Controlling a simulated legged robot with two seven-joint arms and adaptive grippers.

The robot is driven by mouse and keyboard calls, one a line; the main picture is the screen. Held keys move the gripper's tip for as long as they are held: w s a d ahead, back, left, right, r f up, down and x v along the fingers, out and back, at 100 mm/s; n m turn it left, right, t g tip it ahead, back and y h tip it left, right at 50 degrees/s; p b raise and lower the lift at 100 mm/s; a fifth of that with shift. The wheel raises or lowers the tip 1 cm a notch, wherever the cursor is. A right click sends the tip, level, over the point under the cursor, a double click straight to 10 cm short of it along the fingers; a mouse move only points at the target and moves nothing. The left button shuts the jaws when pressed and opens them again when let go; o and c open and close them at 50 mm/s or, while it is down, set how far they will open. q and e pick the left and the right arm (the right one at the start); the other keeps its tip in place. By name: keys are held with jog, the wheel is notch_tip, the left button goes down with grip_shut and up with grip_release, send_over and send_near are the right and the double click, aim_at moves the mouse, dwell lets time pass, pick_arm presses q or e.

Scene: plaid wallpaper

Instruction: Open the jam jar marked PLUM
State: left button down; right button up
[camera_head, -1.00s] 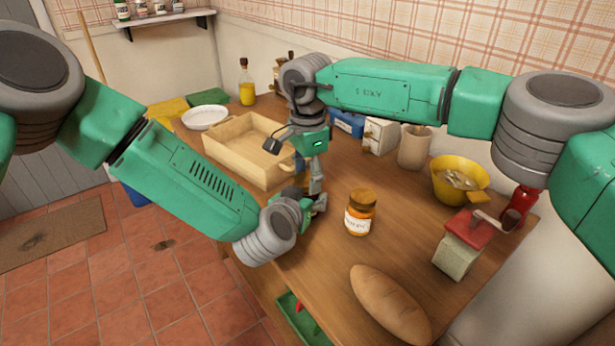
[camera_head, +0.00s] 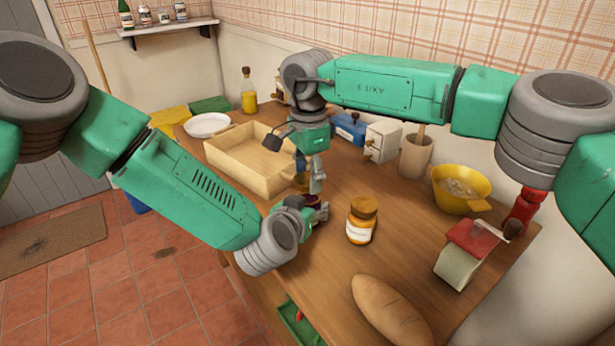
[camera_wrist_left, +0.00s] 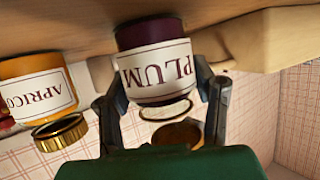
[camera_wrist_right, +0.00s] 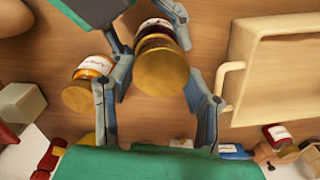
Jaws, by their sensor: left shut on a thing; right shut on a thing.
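The PLUM jar (camera_wrist_left: 155,65) has dark purple contents and a white label. It stands on the table between the fingers of my left gripper (camera_wrist_left: 163,100), which is shut on it. In the head view the jar (camera_head: 313,199) is mostly hidden by both grippers. Its gold-brown lid (camera_wrist_right: 162,73) is between the fingers of my right gripper (camera_wrist_right: 158,85), which is shut on it from above. In the left wrist view the lid (camera_wrist_left: 178,135) shows apart from the jar, with a gap at the pale mouth (camera_wrist_left: 166,110).
An APRICOT jar (camera_head: 360,222) with a gold lid stands to the right. A wooden tray (camera_head: 240,170) lies close behind on the left. Bread (camera_head: 390,310), a red-topped carton (camera_head: 466,255) and a yellow bowl (camera_head: 460,190) are further right. The table between jar and bread is clear.

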aim_at(307, 177)
pick_arm(q)
jog(key=shift+a, duration=0.1)
pick_arm(e)
jog(key=shift+r, duration=1.95)
pick_arm(q)
jog(key=c, duration=0.6)
grip_release()
